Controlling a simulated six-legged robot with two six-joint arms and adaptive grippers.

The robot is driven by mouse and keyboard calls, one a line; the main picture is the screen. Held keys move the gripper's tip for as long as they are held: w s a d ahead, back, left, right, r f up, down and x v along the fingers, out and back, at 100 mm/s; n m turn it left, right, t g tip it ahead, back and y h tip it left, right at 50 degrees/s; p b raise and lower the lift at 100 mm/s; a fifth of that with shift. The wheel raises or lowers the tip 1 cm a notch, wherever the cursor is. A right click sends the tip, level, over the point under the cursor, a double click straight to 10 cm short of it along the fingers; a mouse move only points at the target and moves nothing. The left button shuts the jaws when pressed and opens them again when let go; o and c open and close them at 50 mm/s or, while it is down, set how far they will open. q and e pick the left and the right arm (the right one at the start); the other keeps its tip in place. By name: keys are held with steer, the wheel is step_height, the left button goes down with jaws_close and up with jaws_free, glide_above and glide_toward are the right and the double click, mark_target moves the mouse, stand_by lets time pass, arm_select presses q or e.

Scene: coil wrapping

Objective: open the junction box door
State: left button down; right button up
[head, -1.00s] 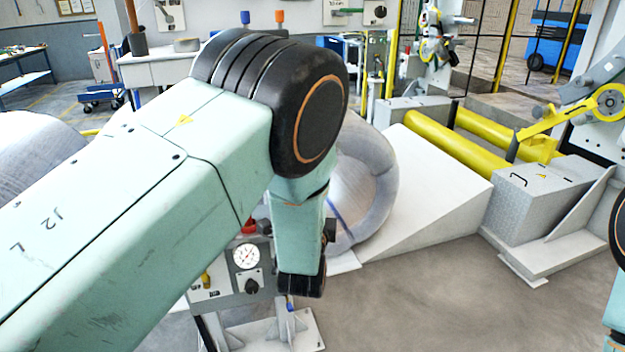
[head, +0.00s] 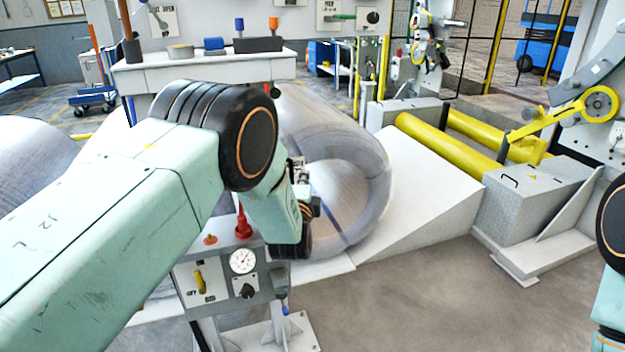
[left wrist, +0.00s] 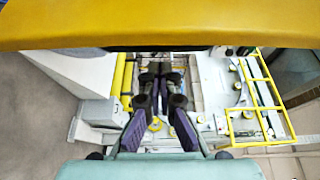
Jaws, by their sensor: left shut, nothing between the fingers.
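I cannot pick out the junction box or its door with certainty in either view. A grey control box (head: 215,285) with a round gauge, a black knob, a yellow lever and a red part on top stands at the lower centre left of the head view. My left arm crosses above it. My left gripper (left wrist: 160,103) is shut and empty in the left wrist view, its dark fingers close together. In the head view it is largely hidden behind my left wrist, near the wrapped coil. My right gripper is out of view; only part of that arm shows at the right edge.
A large wrapped coil (head: 372,180) lies just beyond my left wrist, beside a white ramp (head: 425,190). Yellow rollers (head: 450,145) and a grey tread-plate box (head: 535,200) stand to the right. A white bench (head: 205,70) is behind. Floor at front centre is clear.

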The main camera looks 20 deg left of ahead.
arm_select(q)
steer(key=shift+s+a, duration=0.35)
steer(key=shift+a, duration=0.35)
steer(key=shift+f, duration=0.1)
